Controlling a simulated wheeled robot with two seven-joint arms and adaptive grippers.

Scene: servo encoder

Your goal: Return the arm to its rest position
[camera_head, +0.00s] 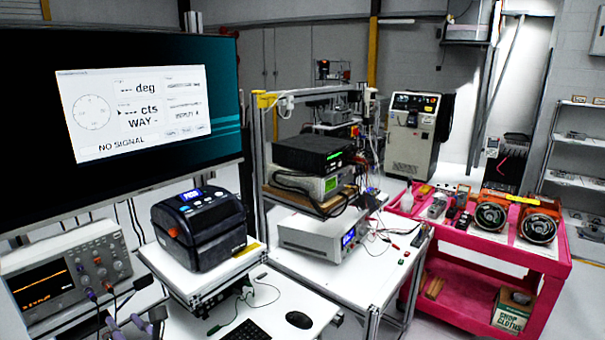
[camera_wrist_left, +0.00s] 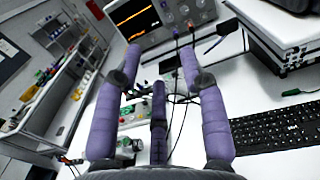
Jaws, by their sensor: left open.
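My left gripper (camera_head: 122,327) shows only as purple fingertips at the bottom edge of the head view, in front of the oscilloscope. In the left wrist view its purple, grey-jointed fingers (camera_wrist_left: 158,70) are spread apart with nothing held between them. The rest of the left arm is hidden from the head view. A small green-and-white device (camera_wrist_left: 135,112) lies on the bench beyond and between the fingers. My right gripper is in neither view.
An oscilloscope (camera_head: 68,277) stands at left below a large monitor (camera_head: 130,120) reading "NO SIGNAL". A black printer (camera_head: 200,235) sits on a raised white stand. A keyboard (camera_wrist_left: 280,125) lies right of the gripper. A pink cart (camera_head: 485,257) with motors stands at right.

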